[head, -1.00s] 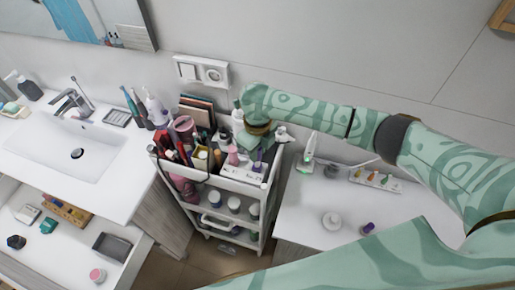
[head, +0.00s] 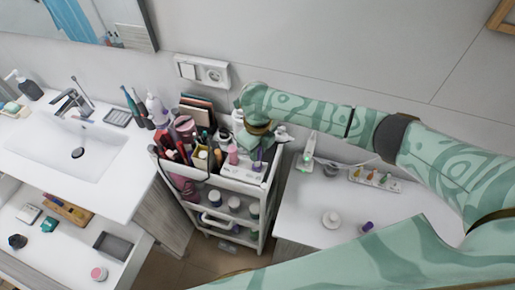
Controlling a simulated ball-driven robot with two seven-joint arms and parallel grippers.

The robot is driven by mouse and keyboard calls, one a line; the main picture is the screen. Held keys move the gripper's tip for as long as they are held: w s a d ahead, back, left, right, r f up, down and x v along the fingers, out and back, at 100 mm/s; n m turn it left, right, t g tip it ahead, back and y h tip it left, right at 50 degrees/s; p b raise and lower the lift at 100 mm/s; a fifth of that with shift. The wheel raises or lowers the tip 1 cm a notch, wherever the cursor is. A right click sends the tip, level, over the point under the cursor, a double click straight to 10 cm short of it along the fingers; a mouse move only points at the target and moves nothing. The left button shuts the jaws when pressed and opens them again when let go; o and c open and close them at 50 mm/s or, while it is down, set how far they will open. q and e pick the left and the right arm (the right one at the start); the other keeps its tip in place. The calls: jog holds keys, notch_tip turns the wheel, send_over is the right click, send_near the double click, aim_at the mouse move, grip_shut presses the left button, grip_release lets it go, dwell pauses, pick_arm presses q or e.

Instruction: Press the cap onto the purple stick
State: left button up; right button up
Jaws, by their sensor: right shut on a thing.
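My right gripper (head: 258,150) reaches over the cart's top tray from the right and points down. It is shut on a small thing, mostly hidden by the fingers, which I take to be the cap. A small purple piece (head: 257,166), seemingly the purple stick, shows directly below the fingertips at the tray's right side. Whether the cap touches it is too small to tell. Another small purple-topped piece (head: 367,226) lies on the right-hand counter. My left gripper is out of view.
The white cart (head: 236,188) is crowded with bottles, brushes and a pink bottle (head: 233,155) close left of the gripper. The right counter (head: 310,255) holds a white round jar (head: 330,220) and a tray of small coloured items (head: 375,180). Its front is clear.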

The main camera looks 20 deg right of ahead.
jog(key=shift+f+b, duration=0.9)
jog(key=shift+f, duration=1)
dwell(1.0)
dwell(0.4)
jog(key=o, duration=1.5)
jog(key=shift+r, duration=0.1)
notch_tip(320, 180, up, 8)
jog(key=p, duration=0.8)
jog(key=shift+p, duration=0.3)
grip_shut()
